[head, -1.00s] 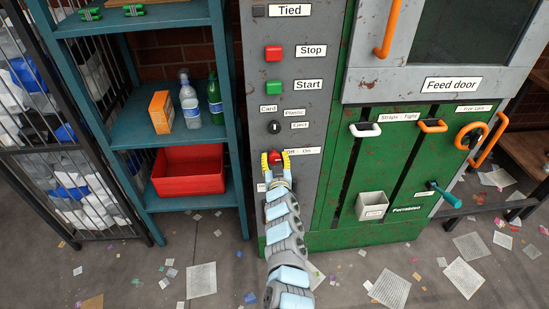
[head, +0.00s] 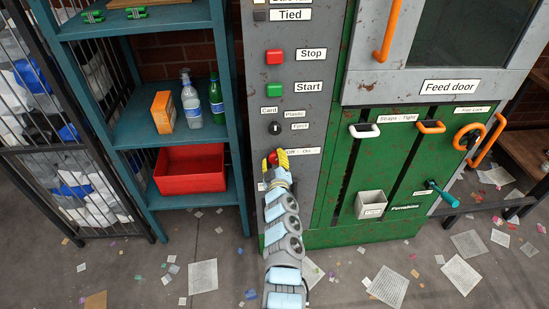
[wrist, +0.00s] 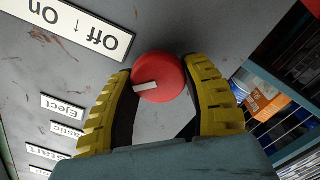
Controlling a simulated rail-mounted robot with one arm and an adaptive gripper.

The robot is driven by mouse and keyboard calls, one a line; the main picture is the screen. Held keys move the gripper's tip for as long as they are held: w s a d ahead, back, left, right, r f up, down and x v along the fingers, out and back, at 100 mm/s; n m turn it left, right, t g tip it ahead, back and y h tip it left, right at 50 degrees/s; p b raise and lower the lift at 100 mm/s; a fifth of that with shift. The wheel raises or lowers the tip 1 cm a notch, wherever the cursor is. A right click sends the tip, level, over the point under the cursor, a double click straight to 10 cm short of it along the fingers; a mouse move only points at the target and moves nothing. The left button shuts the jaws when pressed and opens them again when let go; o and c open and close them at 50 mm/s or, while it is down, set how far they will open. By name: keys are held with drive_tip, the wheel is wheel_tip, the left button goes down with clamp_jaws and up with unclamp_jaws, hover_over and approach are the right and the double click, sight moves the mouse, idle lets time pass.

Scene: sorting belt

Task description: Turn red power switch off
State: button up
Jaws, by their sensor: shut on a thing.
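The red power switch (head: 272,157) is a round knob low on the grey panel, beside the Off/On label (head: 303,151). In the wrist view the knob (wrist: 160,72) carries a white mark on its face, pointing left in that picture. The label (wrist: 65,25) appears upside down there, with an arrow. My gripper (head: 277,159) is at the knob, its two yellow fingers on either side of it and shut on it. In the head view the fingers partly cover the knob and the label's left end.
Above the knob are a black Eject selector (head: 274,128), a green Start button (head: 274,88) and a red Stop button (head: 275,56). A blue shelf (head: 232,120) with a red bin (head: 190,182) stands left of the panel. Green machine panels are on the right.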

drive_tip(key=n, duration=0.2)
drive_tip(key=n+b, duration=0.1)
drive_tip(key=n, duration=0.2)
drive_tip(key=shift+a+f+n, duration=0.1)
drive_tip(key=shift+a+n, duration=0.1)
drive_tip(key=shift+n, duration=0.1)
drive_tip(key=shift+n+b, duration=0.8)
drive_tip(key=shift+n, duration=1.1)
drive_tip(key=shift+d, duration=0.1)
drive_tip(key=o, duration=1.2)
drive_tip(key=shift+f, duration=0.1)
